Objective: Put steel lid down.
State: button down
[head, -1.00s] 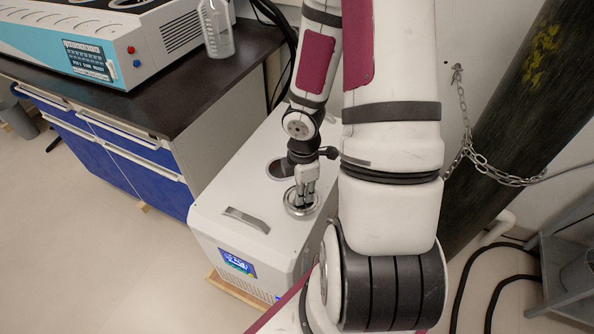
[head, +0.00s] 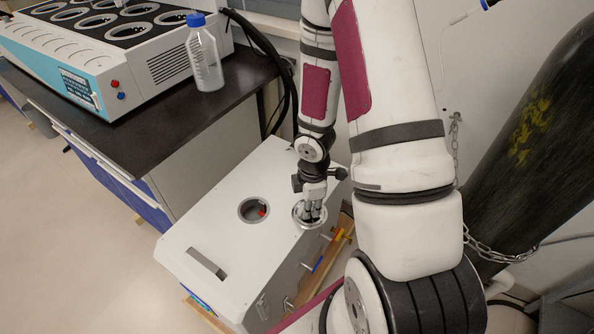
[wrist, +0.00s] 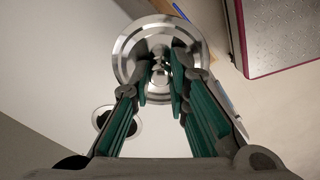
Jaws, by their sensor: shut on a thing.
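The steel lid (head: 300,217) is a round, shiny disc with a knob in its centre. It is at the right edge of the top of the white box (head: 205,225) in the head view. My gripper (head: 313,209) points down and is shut on the lid's knob. The lid also shows in the wrist view (wrist: 126,58), with my gripper's fingers (wrist: 160,72) on both sides of the knob. I cannot tell whether the lid touches the box top. The round opening (head: 254,210) in the box top is uncovered, left of the lid.
Coloured valves (head: 330,250) stick out of the box's right side. A dark bench (head: 150,118) at the left holds a bottle (head: 205,60) and a multi-place heater (head: 130,60). A chained dark cylinder (head: 535,130) stands at the right.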

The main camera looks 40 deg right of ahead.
jog(key=w+d, duration=0.2)
jog(key=w, duration=0.2)
jog(key=w+d+f, duration=0.1)
jog(key=w+d, duration=0.1)
jog(key=w, duration=0.3)
jog(key=w+d, duration=0.2)
jog(key=w, duration=0.3)
jog(key=shift+w+d+f, duration=0.1)
jog(key=shift+d+f, duration=0.15)
jog(key=shift+d, duration=0.15)
jog(key=shift+f, duration=1.75)
jog(key=c, duration=1.9)
grip_release()
jog(key=shift+f+b, duration=0.15)
jog(key=shift+b, duration=0.15)
jog(key=o, duration=0.4)
jog(key=shift+c, duration=0.2)
